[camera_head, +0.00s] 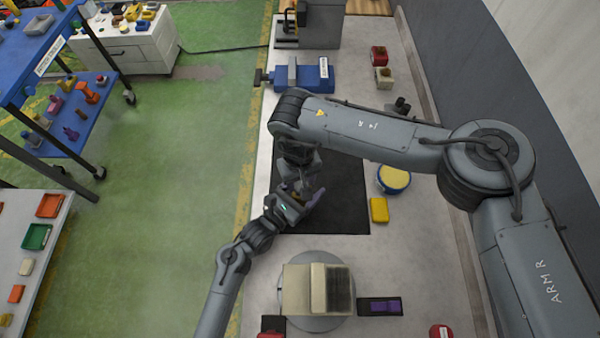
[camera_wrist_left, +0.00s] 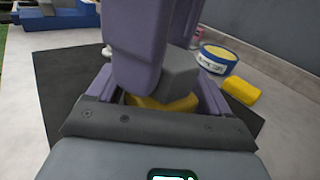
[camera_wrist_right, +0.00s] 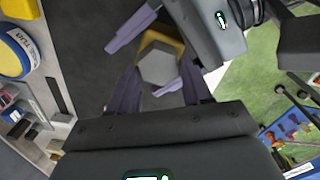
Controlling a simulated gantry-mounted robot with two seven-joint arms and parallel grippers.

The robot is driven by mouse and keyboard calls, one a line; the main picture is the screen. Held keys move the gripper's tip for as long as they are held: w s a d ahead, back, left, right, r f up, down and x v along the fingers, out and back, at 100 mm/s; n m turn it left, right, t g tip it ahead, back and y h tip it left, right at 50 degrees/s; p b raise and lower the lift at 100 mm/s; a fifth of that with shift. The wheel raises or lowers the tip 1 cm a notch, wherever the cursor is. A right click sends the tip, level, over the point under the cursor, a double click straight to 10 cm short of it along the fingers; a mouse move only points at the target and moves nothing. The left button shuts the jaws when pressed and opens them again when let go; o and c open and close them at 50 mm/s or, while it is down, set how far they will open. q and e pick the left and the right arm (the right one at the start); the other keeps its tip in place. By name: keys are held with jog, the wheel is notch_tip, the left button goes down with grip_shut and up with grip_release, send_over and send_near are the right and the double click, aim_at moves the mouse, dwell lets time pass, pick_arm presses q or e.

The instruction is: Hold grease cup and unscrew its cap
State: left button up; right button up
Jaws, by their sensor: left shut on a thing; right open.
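The grease cup shows in the left wrist view as a yellow body (camera_wrist_left: 160,103) with a grey cap (camera_wrist_left: 182,76) on top. In the right wrist view the cap (camera_wrist_right: 160,66) is a grey hexagon over the yellow body (camera_wrist_right: 168,46). My left gripper (camera_head: 307,196) is shut on the yellow body, above the black mat. My right gripper (camera_wrist_right: 160,75) is open, with its purple fingers pointing down at the cap from above. In the left wrist view one right finger hides part of the cap. I cannot tell whether the right fingers touch it.
The black mat (camera_head: 345,215) lies on the grey bench. A blue-and-yellow tub (camera_head: 393,181) and a yellow block (camera_head: 379,210) stand right of it. A blue vise (camera_head: 310,75) is behind. A turntable (camera_head: 318,323) with a beige block (camera_head: 297,290) is in front, beside a black tray (camera_head: 366,314).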

jog(key=shift+f, duration=0.3)
jog(key=c, duration=0.8)
jog(key=n, duration=0.4)
jog(key=shift+s+a, duration=0.1)
jog(key=shift+n, duration=1)
pick_arm(q)
jog(key=shift+a, duration=0.1)
pick_arm(e)
jog(key=n, duration=0.3)
jog(key=shift+s, duration=0.15)
jog(key=shift+s+n, duration=0.1)
jog(key=shift+n, duration=1.4)
